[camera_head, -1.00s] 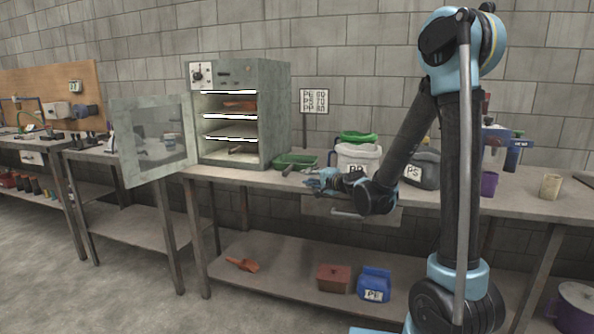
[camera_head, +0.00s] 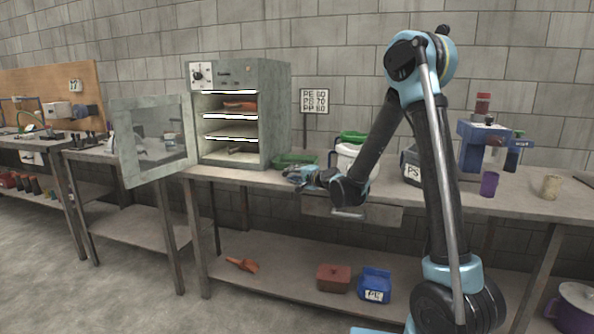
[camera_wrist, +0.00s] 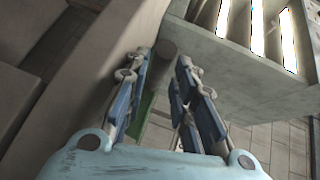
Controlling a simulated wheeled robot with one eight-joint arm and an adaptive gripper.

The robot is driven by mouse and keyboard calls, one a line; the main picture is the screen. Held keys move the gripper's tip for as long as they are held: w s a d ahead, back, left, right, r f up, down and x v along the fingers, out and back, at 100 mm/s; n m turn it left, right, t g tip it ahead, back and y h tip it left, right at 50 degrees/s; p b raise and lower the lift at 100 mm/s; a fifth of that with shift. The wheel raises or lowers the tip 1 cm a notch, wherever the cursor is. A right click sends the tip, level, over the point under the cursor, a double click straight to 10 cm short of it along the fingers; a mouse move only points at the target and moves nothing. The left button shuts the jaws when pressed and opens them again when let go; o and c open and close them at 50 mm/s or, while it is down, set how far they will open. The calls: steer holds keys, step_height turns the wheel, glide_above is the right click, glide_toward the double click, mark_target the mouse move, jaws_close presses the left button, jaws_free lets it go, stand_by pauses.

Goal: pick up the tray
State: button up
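A shallow green tray (camera_head: 298,158) lies on the bench, just right of the open oven. My gripper (camera_head: 287,172) is at the tray's near side and hides part of it in the head view. In the wrist view my gripper (camera_wrist: 167,56) is open, with its two fingers apart. A strip of green, likely the tray (camera_wrist: 147,104), shows between the fingers. A dark round-ended bar lies between the fingertips. It may be the tray's handle; I cannot tell whether the fingers touch it.
The oven (camera_head: 276,105) stands left, its glass door (camera_head: 122,150) swung open and an orange item (camera_head: 240,106) on a lit shelf. A white tub (camera_head: 345,160) and a grey PS container (camera_head: 411,168) stand right. A purple cup (camera_head: 489,184) is farther right.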

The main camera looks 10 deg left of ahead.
steer(key=x, duration=0.2)
steer(key=shift+w+a+f, duration=0.1)
steer(key=shift+w+a, duration=0.1)
steer(key=shift+w, duration=0.05)
jaws_close()
steer(key=shift+r, duration=0.2)
